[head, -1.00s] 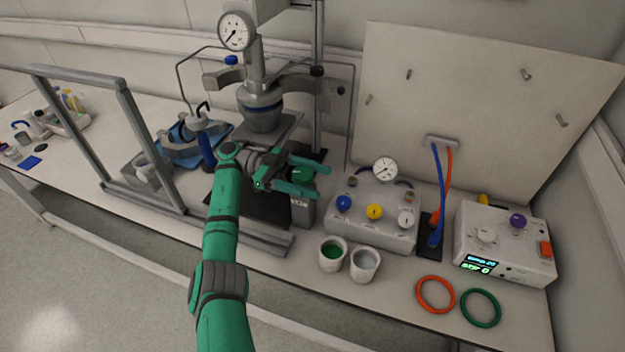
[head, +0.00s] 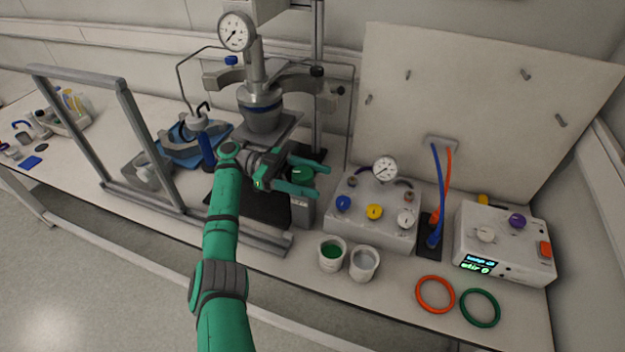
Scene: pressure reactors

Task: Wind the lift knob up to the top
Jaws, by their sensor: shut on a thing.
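The lift knob (head: 302,174) is green and sits on top of a grey block at the foot of the reactor stand. My gripper (head: 304,178) has its green fingers on either side of the knob and is shut on it. The fingers partly hide the knob. The reactor vessel (head: 262,110) rests on a grey lift plate (head: 270,130) below the reactor head with its clamp halves (head: 300,82). A gap shows between the vessel's rim and the head, though the picture is too small to judge its size.
A control box (head: 372,225) with blue, yellow and white knobs stands right of the knob. Two cups (head: 332,255) stand in front of it. A grey frame (head: 130,140) stands left of my arm. Orange and green rings (head: 435,294) lie at the front right.

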